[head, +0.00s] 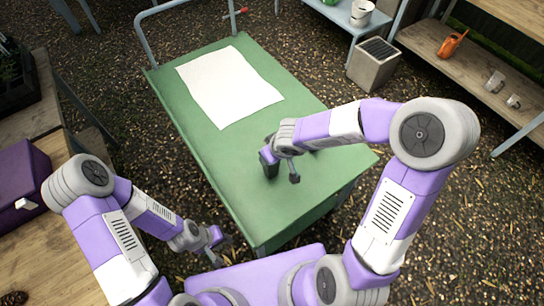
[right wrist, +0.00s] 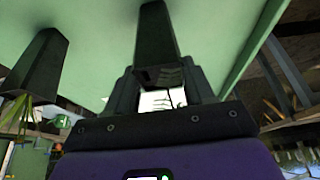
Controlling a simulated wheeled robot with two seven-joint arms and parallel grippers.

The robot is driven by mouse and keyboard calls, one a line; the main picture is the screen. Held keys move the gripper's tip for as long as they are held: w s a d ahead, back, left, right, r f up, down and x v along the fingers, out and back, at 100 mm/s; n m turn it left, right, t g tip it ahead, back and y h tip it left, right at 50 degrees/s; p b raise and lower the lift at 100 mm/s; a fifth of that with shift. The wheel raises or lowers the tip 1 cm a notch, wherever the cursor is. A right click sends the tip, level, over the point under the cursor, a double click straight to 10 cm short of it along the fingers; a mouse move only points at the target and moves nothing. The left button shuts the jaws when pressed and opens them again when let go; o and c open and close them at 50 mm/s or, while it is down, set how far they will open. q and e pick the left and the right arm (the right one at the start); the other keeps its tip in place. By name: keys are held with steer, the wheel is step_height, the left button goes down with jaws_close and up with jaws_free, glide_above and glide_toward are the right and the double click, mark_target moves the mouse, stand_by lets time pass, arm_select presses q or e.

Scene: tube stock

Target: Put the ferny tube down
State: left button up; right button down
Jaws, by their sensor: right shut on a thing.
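My right gripper (head: 281,172) is low over the near part of the green cart top (head: 225,155). In the right wrist view it is shut on a dark tapered tube (right wrist: 155,45), which I take to be the ferny tube.
A white sheet (head: 228,87) lies on the far half of the cart top. A wooden bench with a purple box (head: 20,187) is at the left. A grey square planter (head: 374,64) stands beyond the cart. Shelves (head: 470,70) stand at the right. The cart's middle is clear.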

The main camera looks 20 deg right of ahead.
steer(key=shift+r, duration=0.1)
steer(key=shift+f, duration=0.2)
steer(key=shift+c, duration=2.1)
jaws_free()
steer(key=shift+r, duration=0.2)
steer(key=p+v, duration=0.7)
steer(key=v, duration=0.5)
